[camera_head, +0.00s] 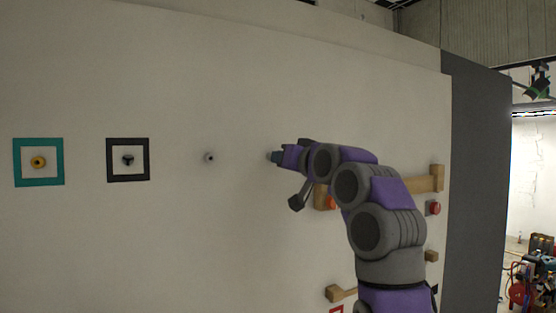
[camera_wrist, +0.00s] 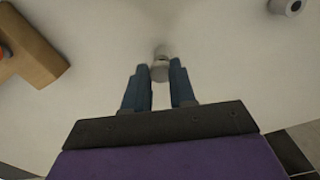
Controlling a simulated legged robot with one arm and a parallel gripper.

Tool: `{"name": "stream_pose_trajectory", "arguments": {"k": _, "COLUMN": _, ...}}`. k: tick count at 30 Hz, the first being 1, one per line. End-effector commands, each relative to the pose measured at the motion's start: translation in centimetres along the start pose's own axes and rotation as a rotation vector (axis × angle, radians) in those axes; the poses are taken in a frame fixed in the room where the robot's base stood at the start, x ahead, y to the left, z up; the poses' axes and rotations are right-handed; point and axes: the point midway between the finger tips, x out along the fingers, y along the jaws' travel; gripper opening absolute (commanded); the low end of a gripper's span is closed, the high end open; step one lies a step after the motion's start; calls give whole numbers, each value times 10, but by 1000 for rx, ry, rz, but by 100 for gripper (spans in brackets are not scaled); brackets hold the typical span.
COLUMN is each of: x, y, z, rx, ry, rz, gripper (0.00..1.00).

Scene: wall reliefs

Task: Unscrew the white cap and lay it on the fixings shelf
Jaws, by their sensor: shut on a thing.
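The white cap (camera_wrist: 160,70) is a small pale grey-white cylinder between my two blue-grey fingertips in the wrist view. My gripper (camera_wrist: 159,76) is shut on it, with a finger on each side. The cap is close to the pale wall; I cannot tell whether it still touches a stud there. In the head view my gripper (camera_head: 276,157) reaches the wall from the right, and the cap is hidden. A wooden shelf (camera_head: 424,181) is on the wall to the right, partly behind my arm; I cannot tell if it is the fixings shelf.
A small grey knob (camera_head: 209,157) is left of my gripper. Further left are a black knob (camera_head: 128,160) in a dark frame and a yellow knob (camera_head: 38,162) in a teal frame. A red button-like piece (camera_head: 433,208) and a lower wooden piece (camera_head: 341,293) are on the right.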

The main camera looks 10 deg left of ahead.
Motion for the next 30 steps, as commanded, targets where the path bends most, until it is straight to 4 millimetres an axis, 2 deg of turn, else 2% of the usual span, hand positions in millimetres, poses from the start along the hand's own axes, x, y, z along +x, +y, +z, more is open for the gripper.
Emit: {"name": "stream_pose_trajectory", "arguments": {"k": 30, "x": -23, "y": 1, "z": 2, "rx": 1, "ry": -2, "rz": 1, "gripper": 0}}
